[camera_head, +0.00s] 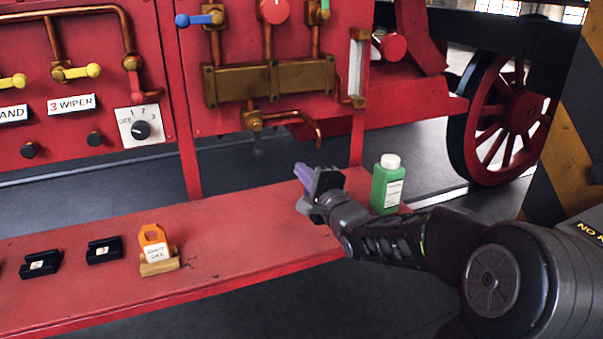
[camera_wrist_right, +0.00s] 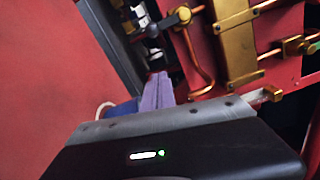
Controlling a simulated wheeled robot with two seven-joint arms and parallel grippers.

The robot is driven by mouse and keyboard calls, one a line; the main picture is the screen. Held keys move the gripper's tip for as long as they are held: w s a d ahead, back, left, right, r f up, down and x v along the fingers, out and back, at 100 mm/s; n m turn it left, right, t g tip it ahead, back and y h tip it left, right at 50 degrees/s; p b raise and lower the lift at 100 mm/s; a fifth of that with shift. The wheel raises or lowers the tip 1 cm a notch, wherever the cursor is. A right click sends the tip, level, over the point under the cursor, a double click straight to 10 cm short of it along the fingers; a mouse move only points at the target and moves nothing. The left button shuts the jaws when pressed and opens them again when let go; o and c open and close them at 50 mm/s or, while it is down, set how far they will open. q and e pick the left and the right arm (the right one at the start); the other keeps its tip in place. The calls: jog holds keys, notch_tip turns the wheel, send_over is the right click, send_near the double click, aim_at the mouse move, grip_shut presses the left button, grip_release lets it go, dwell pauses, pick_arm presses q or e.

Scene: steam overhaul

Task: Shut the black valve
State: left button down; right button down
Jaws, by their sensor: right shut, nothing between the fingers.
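The black valve (camera_head: 254,122) sits under the brass manifold in the head view, its brass body joined to a copper pipe that bends right. A dark, faint handle hangs down below it. In the right wrist view a valve with a dark lever (camera_wrist_right: 170,21) shows beside the manifold, beyond the fingers. My right gripper (camera_head: 302,172) has purple fingers, shut and empty, above the red shelf, lower right of the valve and apart from it. Its fingers also show in the right wrist view (camera_wrist_right: 157,92). My left gripper is not in view.
A green bottle (camera_head: 387,184) stands on the red shelf (camera_head: 225,235) close to my right wrist. The brass manifold (camera_head: 270,81) is above the valve. A red wheel (camera_head: 507,118) is at the right.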

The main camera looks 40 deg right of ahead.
aim_at(258, 140)
jog(key=w+a, duration=0.1)
jog(key=w, duration=0.8)
jog(key=shift+a+r+p, duration=0.15)
jog(key=shift+r+p, duration=0.25)
jog(key=shift+w, duration=0.1)
jog(key=shift+a+f+m+b, duration=0.1)
jog(key=shift+a+m+b, duration=0.05)
jog(key=shift+m+b, duration=0.3)
